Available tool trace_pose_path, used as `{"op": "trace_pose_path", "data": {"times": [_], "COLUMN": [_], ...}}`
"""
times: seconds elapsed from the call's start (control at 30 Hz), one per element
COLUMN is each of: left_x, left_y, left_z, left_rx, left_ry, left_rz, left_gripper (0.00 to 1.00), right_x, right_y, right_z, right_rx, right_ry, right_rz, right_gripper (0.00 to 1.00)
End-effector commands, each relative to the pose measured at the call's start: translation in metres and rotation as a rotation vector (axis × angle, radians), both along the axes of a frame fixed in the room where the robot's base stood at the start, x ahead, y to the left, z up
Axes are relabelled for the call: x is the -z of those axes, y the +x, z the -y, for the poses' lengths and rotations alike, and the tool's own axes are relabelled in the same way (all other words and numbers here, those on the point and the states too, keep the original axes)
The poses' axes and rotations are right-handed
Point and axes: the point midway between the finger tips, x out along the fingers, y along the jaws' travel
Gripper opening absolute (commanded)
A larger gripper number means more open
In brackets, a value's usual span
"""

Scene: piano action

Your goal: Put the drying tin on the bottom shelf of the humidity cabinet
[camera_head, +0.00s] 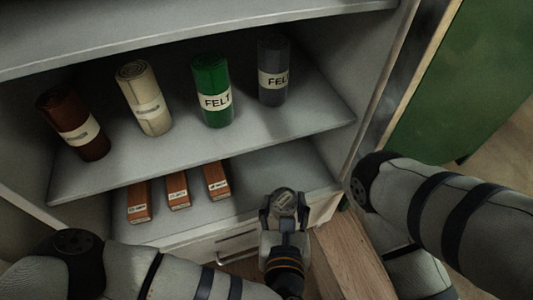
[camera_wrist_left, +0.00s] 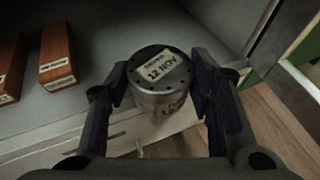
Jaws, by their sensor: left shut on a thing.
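The drying tin (camera_head: 285,199) is a small round metal can with small holes in its lid and a paper label reading "12 NOV". It also shows in the left wrist view (camera_wrist_left: 160,76). My left gripper (camera_head: 284,212) is shut on the tin's sides and holds it upright. The tin is at the front right edge of the bottom shelf (camera_head: 270,165) of the humidity cabinet (camera_head: 218,240). I cannot tell whether it touches the shelf. My right gripper is out of view; only the right arm shows.
Several labelled wooden blocks, one of them here (camera_head: 178,190), stand on the left half of the bottom shelf. Several felt rolls, including a green one (camera_head: 212,90), stand on the shelf above. The right part of the bottom shelf is bare. A drawer handle (camera_head: 237,235) sits below.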

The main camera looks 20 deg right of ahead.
Motion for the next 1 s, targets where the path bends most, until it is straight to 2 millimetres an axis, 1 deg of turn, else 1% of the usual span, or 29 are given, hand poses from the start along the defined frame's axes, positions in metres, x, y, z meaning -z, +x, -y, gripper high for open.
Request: {"op": "trace_pose_path", "data": {"times": [0.03, 0.2, 0.3, 0.4, 0.5, 0.6, 0.67, 0.8, 0.83, 1.0], "left_x": [0.004, 0.006, 0.006, 0.005, 0.003, 0.004, 0.011, 0.038, 0.040, 0.036], "left_y": [0.017, 0.072, 0.100, 0.120, 0.133, 0.137, 0.137, 0.137, 0.137, 0.137], "left_z": [0.006, 0.026, 0.037, 0.045, 0.050, 0.052, 0.052, 0.051, 0.051, 0.051], "left_rx": [-0.002, -0.003, -0.002, -0.001, -0.001, 0.001, 0.001, 0.000, -0.001, -0.001], "left_ry": [0.001, -0.001, 0.000, -0.001, -0.001, -0.001, 0.000, 0.001, 0.000, 0.000], "left_rz": [0.004, 0.001, 0.000, -0.003, -0.003, -0.002, -0.004, -0.006, -0.005, -0.002], "left_gripper": [0.18, 0.18, 0.18, 0.18, 0.18, 0.18, 0.18, 0.18, 0.18, 0.18], "right_x": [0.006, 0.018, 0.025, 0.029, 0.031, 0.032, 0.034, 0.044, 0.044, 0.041], "right_y": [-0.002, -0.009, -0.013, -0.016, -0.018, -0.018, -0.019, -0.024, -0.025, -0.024], "right_z": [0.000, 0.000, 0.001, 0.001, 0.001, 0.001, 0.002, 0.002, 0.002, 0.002], "right_rx": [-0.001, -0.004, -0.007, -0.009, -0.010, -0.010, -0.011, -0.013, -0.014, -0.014], "right_ry": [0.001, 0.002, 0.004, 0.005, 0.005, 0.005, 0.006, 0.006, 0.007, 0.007], "right_rz": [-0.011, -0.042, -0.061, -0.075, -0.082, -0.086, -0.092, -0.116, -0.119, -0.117], "right_gripper": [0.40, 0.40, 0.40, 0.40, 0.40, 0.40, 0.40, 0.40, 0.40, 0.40]}}
